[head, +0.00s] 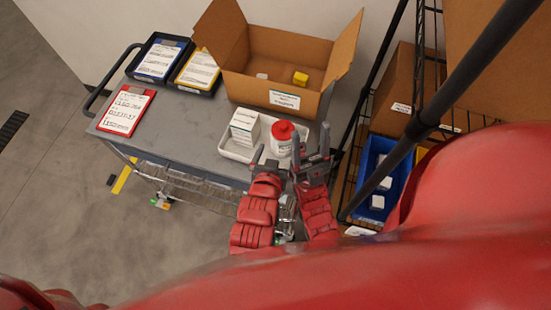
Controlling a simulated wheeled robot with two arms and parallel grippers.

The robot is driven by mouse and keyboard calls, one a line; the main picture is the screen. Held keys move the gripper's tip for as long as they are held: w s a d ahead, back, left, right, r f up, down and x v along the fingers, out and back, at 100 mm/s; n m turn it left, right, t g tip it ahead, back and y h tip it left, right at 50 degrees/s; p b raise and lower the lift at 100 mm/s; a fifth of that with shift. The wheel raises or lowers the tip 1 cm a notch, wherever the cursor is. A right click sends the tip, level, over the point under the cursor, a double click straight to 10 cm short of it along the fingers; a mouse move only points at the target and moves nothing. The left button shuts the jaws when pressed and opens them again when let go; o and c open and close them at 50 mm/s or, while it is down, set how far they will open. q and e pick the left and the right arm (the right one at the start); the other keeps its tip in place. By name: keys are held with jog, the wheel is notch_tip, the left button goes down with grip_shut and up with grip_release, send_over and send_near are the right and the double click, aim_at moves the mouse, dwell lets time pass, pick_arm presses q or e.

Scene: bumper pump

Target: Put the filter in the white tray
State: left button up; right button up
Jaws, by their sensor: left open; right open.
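The white tray (233,152) sits at the right front of the grey cart top. A white printed carton (245,126) and a white bottle with a red cap (283,139) stand in it. The carton may be the filter, but its print is too small to read. My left gripper (265,160) is open at the front edge of the tray. My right gripper (311,150) is open just right of the bottle, with its fingers pointing up the picture. Both look empty. I cannot tell whether the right fingers touch the bottle or tray.
An open cardboard box (265,95) behind the tray holds a yellow item (300,78) and a small white item (262,76). Clipboards or document trays lie at left, including a red one (126,110). A wire shelf with a blue bin (371,160) stands right.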

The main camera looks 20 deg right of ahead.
pick_arm(q)
jog(key=v, duration=0.2)
jog(key=shift+s+a+r+p, duration=0.15)
jog(key=shift+s+p, duration=0.15)
dwell(0.4)
